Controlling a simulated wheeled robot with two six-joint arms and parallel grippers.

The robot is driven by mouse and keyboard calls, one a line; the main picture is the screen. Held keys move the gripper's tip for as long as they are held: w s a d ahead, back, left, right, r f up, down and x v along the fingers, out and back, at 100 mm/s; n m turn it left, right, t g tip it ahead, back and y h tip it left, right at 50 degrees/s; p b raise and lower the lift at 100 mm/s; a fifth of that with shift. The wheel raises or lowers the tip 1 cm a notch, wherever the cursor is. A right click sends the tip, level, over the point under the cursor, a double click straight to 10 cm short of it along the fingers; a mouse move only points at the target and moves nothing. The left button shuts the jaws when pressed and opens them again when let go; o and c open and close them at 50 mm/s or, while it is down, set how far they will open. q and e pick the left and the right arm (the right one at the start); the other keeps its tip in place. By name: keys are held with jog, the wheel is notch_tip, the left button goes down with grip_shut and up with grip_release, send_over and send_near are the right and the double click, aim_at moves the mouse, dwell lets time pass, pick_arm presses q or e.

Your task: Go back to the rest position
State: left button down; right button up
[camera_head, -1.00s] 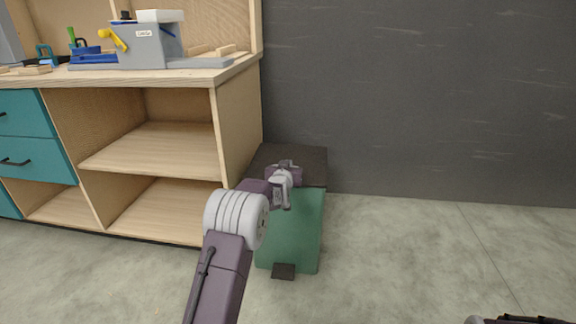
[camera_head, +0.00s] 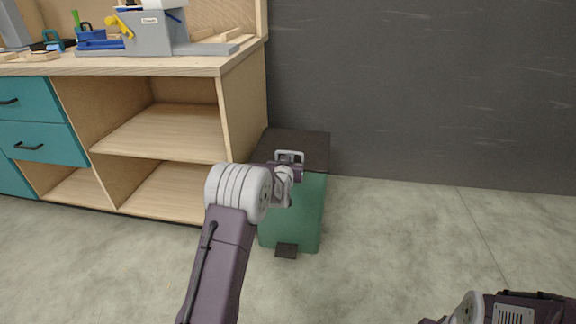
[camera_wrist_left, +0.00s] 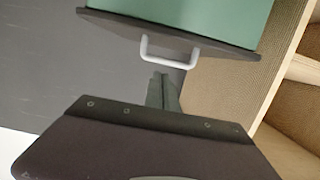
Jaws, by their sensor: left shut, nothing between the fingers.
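My left arm reaches up from the bottom of the head view. Its left gripper (camera_head: 286,178) is in front of the green pedal bin (camera_head: 307,212), near its dark lid (camera_head: 308,146). In the left wrist view the gripper's fingers (camera_wrist_left: 163,92) are shut and empty. A pale handle (camera_wrist_left: 170,58) on the lid's edge is just beyond the fingertips, seemingly apart from them. The lid looks closed. Part of my right arm (camera_head: 505,308) shows at the bottom right corner of the head view; its gripper is out of the frame.
A wooden workbench (camera_head: 235,64) with open shelves (camera_head: 160,132) and teal drawers (camera_head: 45,143) stands left of the bin. A grey tool (camera_head: 150,35) sits on its top. A dark wall (camera_head: 430,90) is behind. The floor (camera_head: 400,230) to the right is clear.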

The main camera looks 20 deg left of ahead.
pick_arm(q)
jog(key=s, duration=0.1)
jog(key=s+f, duration=0.1)
jog(key=s+d+f, duration=0.1)
jog(key=shift+s+p, duration=0.4)
jog(key=shift+r, duration=0.15)
jog(key=s+d+r+m+h+p, duration=0.1)
jog(key=d+r+p, duration=0.2)
jog(key=r, duration=0.4)
jog(key=s+d+r+h+p, duration=0.1)
jog(key=s+d+r+p, duration=0.15)
jog(key=r, duration=0.45)
jog(key=s+d+f+m+g+h+p, duration=0.15)
jog(key=s+f+g, duration=0.35)
jog(key=s, duration=0.6)
jog(key=s+d+f+g+p, duration=0.15)
jog(key=s+f+g, duration=0.3)
jog(key=s, duration=0.65)
jog(key=s+d+f+g+h+p, duration=0.1)
jog(key=s+d+f+g, duration=0.3)
jog(key=s, duration=0.7)
notch_tip(320, 180, up, 36)
jog(key=a+p, duration=0.1)
jog(key=p, duration=3.4)
jog(key=shift+a+f+g+p, duration=0.15)
jog(key=shift+g+p, duration=0.2)
